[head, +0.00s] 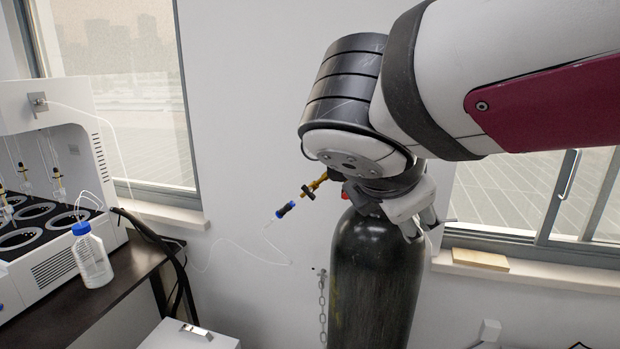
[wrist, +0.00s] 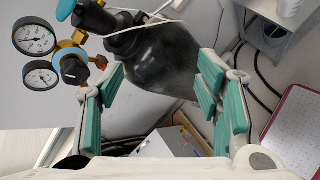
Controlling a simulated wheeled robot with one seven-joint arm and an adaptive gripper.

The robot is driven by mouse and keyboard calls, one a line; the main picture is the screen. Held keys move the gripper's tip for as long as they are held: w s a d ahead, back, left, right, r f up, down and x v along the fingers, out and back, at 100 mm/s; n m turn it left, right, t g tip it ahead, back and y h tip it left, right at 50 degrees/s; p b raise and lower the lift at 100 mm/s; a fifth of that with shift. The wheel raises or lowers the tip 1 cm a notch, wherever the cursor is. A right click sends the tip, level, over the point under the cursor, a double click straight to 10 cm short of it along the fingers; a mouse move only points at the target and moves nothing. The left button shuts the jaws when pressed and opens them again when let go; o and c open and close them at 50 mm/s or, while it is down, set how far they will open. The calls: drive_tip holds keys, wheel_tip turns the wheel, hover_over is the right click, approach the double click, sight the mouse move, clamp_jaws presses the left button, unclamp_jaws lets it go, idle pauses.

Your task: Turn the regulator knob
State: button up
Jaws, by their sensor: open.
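The brass regulator (wrist: 72,42) with two round gauges (wrist: 34,36) shows at the upper left of the wrist view. A dark knob-like part (wrist: 74,71) sits on its lower side, left of my left finger; I take it for the regulator knob. In the head view only some brass fittings (head: 318,184) show, and my arm hides the rest. The regulator is at the top of a black gas cylinder (head: 372,280), which also shows in the wrist view (wrist: 160,62). My gripper (wrist: 162,98) is open and empty, its green-padded fingers wide apart. The knob is outside the gap between them.
A clear tube hangs from the blue-and-black fitting (head: 286,209). A chain (head: 322,310) hangs on the wall left of the cylinder. A bench (head: 90,290) with the distiller (head: 60,265) and a blue-capped bottle (head: 92,258) stands at the left. Windowsills flank the cylinder.

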sight(334, 175)
drive_tip(key=w+a+r+n+t+y+b, duration=0.1)
drive_tip(key=w+a+r+n+t, duration=0.25)
drive_tip(key=w+a+n, duration=0.45)
drive_tip(key=shift+n, duration=0.5)
drive_tip(key=x, duration=0.4)
drive_tip(key=a+f+x, duration=0.1)
drive_tip(key=x, duration=0.3)
drive_tip(key=b+x, duration=0.1)
drive_tip(key=x, duration=0.3)
drive_tip(key=shift+a+f, duration=0.15)
drive_tip(key=shift+a, duration=0.2)
drive_tip(key=c, duration=1.2)
drive_tip(key=shift+o, duration=0.2)
